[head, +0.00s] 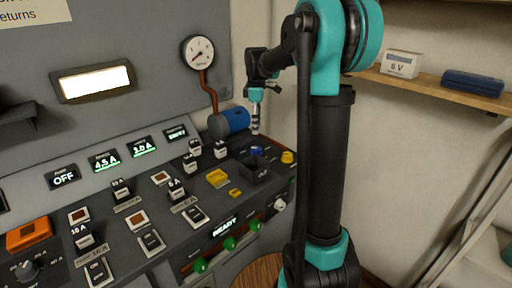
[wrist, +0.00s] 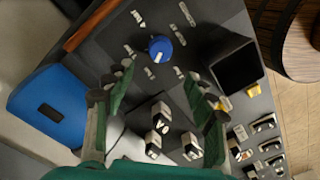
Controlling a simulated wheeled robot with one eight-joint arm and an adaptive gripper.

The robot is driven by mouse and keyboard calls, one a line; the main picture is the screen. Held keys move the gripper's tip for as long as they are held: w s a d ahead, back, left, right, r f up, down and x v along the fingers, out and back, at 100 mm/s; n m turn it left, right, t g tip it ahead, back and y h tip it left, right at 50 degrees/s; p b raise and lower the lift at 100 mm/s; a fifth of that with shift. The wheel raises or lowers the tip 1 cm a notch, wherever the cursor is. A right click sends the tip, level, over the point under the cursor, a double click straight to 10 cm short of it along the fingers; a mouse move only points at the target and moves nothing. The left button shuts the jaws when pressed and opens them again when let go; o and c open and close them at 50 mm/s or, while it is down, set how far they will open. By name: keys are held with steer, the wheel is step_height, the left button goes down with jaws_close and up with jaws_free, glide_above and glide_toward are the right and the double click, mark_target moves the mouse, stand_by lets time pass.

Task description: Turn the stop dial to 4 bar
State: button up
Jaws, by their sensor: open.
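The likely stop dial is a round blue knob (wrist: 160,48) with a pale mark, set on the dark console top with small pale labels around it. The labels are too small to read, so its setting cannot be told. It also shows in the head view as a small blue knob (head: 257,151). My gripper (wrist: 160,82) is open and empty, its two green-and-grey fingers apart, with the knob visible beyond the gap between the tips. In the head view my gripper (head: 255,122) points down above the console's back right part, apart from the knob.
A black open box (wrist: 237,66) stands right of the knob. Several rocker switches (wrist: 160,112) rise nearby. A shelf (head: 440,84) is on the right wall.

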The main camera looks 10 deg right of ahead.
mark_target(256, 148)
step_height(256, 148, down, 10)
steer(key=shift+s+f, duration=0.15)
steer(key=shift+c, duration=0.5)
steer(key=c, duration=1.1)
steer(key=shift+o, duration=0.2)
